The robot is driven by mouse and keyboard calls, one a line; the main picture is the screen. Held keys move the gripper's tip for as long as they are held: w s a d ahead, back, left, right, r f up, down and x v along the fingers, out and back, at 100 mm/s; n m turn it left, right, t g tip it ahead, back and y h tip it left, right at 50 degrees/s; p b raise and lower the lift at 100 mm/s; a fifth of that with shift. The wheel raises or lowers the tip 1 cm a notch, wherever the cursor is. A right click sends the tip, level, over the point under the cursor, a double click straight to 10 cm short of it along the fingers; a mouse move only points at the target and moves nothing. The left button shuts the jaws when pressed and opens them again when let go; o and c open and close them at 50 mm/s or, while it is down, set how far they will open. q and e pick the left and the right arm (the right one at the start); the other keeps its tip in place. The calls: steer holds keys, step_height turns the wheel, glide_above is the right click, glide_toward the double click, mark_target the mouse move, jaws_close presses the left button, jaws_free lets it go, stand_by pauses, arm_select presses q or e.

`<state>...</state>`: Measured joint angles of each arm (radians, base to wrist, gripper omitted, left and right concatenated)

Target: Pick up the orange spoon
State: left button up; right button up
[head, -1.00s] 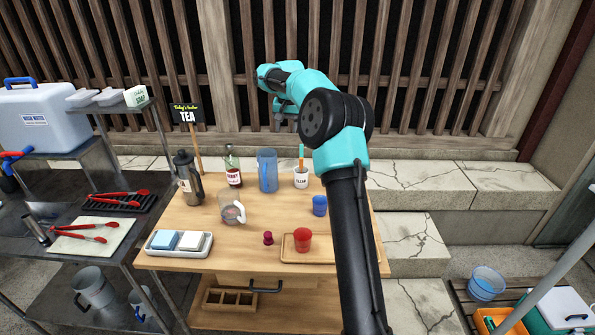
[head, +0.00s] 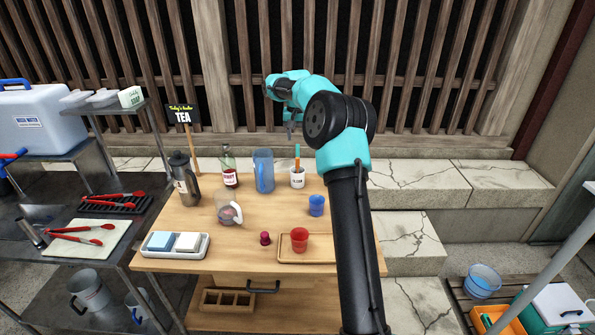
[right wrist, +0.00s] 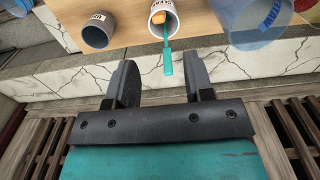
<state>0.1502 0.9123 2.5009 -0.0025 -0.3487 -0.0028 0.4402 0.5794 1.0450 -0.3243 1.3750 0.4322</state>
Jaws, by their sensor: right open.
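A white cup (head: 297,180) with a dark label stands at the back right of the wooden table. It holds a utensil with an orange part (head: 297,164) and a teal upper part (head: 297,150). In the right wrist view the orange piece (right wrist: 158,18) shows at the cup's mouth, and a teal piece (right wrist: 168,63) sticks out towards the jaws. I cannot tell whether these are one utensil or two. My right gripper (head: 291,131) is above and behind the cup, apart from it. Its jaws (right wrist: 160,85) are open and empty. My left gripper is out of view.
A blue jug (head: 264,170) stands left of the cup, and a blue cup (head: 317,205) stands in front. Another labelled cup (right wrist: 97,31) shows beside it in the wrist view. A tray (head: 290,256) with a red cup (head: 299,240) lies near the front edge.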

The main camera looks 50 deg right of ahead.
mark_target(298, 163)
step_height(298, 163, down, 7)
steer(key=shift+r, duration=0.1)
stand_by(0.4)
steer(key=shift+f, duration=2.65)
steer(key=shift+c, duration=0.3)
jaws_close()
